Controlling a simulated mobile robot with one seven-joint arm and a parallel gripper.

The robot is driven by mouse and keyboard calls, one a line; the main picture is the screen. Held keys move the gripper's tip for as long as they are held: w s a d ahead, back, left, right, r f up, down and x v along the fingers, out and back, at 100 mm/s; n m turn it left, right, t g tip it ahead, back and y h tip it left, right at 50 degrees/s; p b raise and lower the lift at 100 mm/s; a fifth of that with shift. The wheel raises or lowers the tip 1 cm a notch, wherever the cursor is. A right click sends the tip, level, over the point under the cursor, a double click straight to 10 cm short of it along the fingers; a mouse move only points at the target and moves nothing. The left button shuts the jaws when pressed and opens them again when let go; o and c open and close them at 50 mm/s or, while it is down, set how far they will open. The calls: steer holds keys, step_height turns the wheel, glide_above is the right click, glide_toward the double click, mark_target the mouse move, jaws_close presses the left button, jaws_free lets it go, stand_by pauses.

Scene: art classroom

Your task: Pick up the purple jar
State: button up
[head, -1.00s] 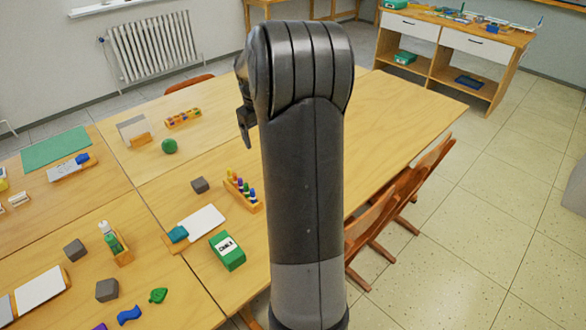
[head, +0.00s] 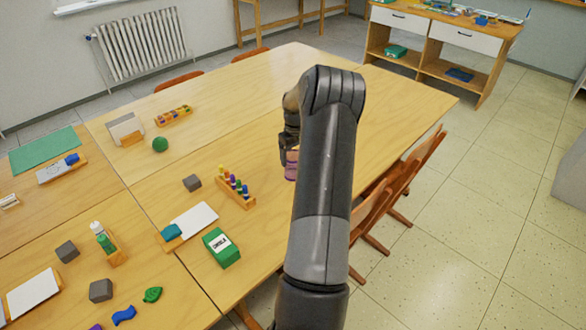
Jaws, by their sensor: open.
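A purple jar (head: 291,172) stands on the wooden table (head: 270,247), just left of my forearm, which hides part of it. My gripper (head: 287,152) is above the jar, pointing down. Its fingers are small and partly hidden by the arm. The gripper is open, and its fingertips appear close to the jar's top; whether they are around it I cannot tell.
Chairs (head: 405,180) line the right edge. The table's far middle is clear.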

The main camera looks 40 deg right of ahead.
mark_target(293, 166)
steer(key=f, duration=0.6)
steer(key=shift+a, duration=0.4)
steer(key=shift+r, duration=0.1)
steer(key=shift+c, duration=0.3)
steer(key=c, duration=1)
